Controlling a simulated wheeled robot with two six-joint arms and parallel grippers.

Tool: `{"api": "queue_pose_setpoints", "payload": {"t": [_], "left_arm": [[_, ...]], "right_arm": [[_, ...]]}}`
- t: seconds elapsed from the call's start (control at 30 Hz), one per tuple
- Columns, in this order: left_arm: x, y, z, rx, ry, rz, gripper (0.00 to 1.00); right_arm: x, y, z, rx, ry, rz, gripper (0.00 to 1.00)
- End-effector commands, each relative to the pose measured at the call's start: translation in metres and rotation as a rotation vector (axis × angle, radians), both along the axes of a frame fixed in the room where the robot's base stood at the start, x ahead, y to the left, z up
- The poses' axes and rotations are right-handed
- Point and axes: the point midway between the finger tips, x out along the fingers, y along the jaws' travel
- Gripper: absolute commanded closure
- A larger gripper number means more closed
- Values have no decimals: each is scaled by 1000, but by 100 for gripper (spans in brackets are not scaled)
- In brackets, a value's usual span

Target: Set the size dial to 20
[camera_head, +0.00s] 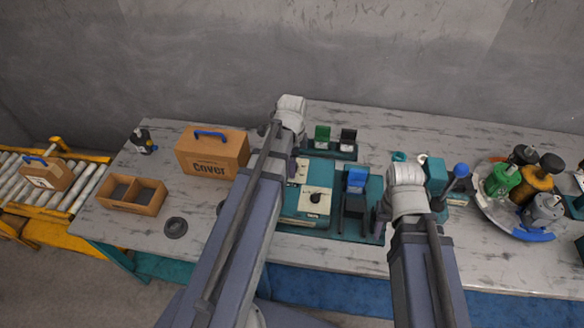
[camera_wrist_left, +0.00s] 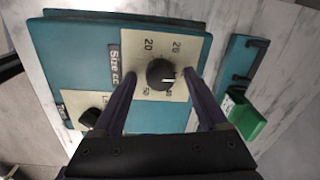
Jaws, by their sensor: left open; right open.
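The knob's white mark points to the lower right, away from 20. My left gripper (camera_wrist_left: 159,75) is open, its fingers on either side of the dial; contact cannot be told. My right gripper (camera_head: 382,210) is open beside the blue-topped fixture.
A second black knob (camera_wrist_left: 90,117) sits on the same unit. A blue block (camera_head: 356,178) stands on the fixture at right. A green-and-black rack (camera_head: 335,148) stands behind. A cover box (camera_head: 212,152) is left, and a round tray (camera_head: 515,228) with motors is right.

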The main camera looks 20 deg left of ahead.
Motion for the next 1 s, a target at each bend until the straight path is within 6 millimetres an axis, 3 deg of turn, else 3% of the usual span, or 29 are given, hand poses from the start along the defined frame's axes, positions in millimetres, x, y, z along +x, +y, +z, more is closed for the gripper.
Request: {"api": "queue_pose_setpoints", "payload": {"t": [0.27,0.9,1.0], "left_arm": [[0,0,-1,0,0,0,24],[0,0,-1,0,0,0,96],[0,0,-1,0,0,0,100]], "right_arm": [[0,0,-1,0,0,0,50],[0,0,-1,0,0,0,50],[0,0,-1,0,0,0,50]]}}
